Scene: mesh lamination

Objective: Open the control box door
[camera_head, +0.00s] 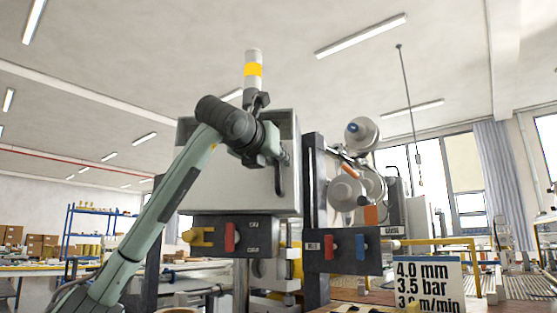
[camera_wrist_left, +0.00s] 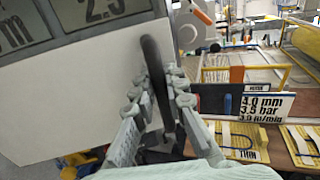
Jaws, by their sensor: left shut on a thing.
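The control box (camera_head: 225,190) is a pale grey box below an amber-banded signal lamp. Its door (camera_wrist_left: 80,90) fills the left of the left wrist view, with dark display windows near the top. The door's dark bar handle (camera_head: 280,178) is near its right edge; it also shows in the left wrist view (camera_wrist_left: 153,58). My left gripper (camera_head: 276,158) is at the handle. In the left wrist view its two fingers (camera_wrist_left: 160,95) lie on either side of the handle, shut on it. I cannot tell whether the door is ajar. My right gripper is not in view.
Below the box are dark panels with red and blue switches (camera_head: 340,250). Rollers (camera_head: 348,190) stand to the right. A sign (camera_head: 428,283) reads 4.0 mm, 3.5 bar. A blue shelf (camera_head: 100,222) and cartons are at the far left.

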